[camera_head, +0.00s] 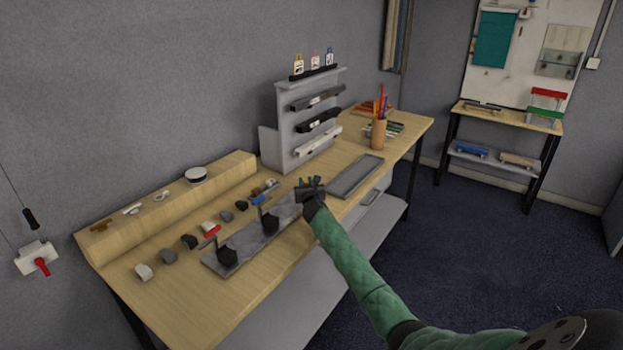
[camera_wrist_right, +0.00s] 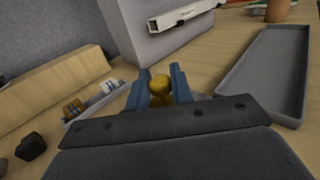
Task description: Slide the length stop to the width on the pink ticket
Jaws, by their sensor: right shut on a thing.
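My right gripper (camera_head: 311,189) is over the far end of the long grey rail (camera_head: 245,243) on the table. In the right wrist view its two blue fingers (camera_wrist_right: 161,86) are closed around a round yellow knob (camera_wrist_right: 160,84). The knob appears to belong to the length stop, but my gripper hides the part beneath it. Two black blocks (camera_head: 228,257) with upright posts stand on the near part of the rail. My left gripper is out of view.
The grey rack (camera_head: 290,120) stands behind the rail. A shallow grey tray (camera_head: 357,177) lies to the right of my gripper. Several small grey and black pieces (camera_head: 189,241) lie left of the rail, before a wooden step (camera_head: 165,200). A pencil cup (camera_head: 378,132) stands farther back.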

